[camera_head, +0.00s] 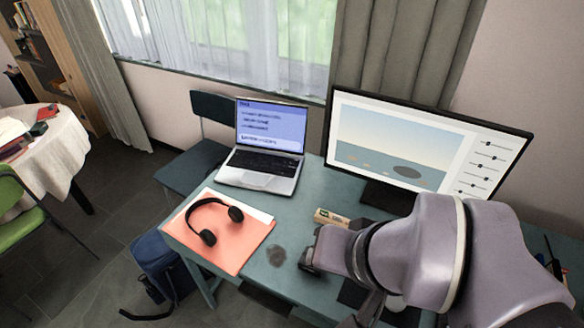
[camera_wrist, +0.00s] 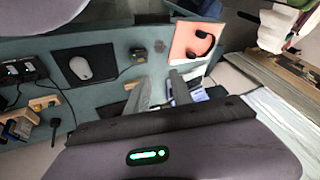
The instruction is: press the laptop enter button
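The open laptop (camera_head: 262,160) stands on the teal desk (camera_head: 262,238), with a lit blue screen and a dark keyboard facing the front. Its enter key is too small to pick out. In the wrist view, part of the laptop (camera_wrist: 198,95) shows beyond the right-hand finger, which hides some of it. My gripper (camera_wrist: 158,92) has its two grey fingers apart, with nothing seen between them. In the head view, my arm covers the right part of the desk and the fingers are not clear; the wrist end is in front of and to the right of the laptop, apart from it.
Black headphones (camera_head: 210,220) lie on an orange folder (camera_head: 232,247) at the desk's left. A large monitor (camera_head: 420,150) stands at the back right. A mouse (camera_wrist: 80,68) rests on a black pad (camera_wrist: 95,62). A blue chair (camera_head: 195,160) stands behind the desk.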

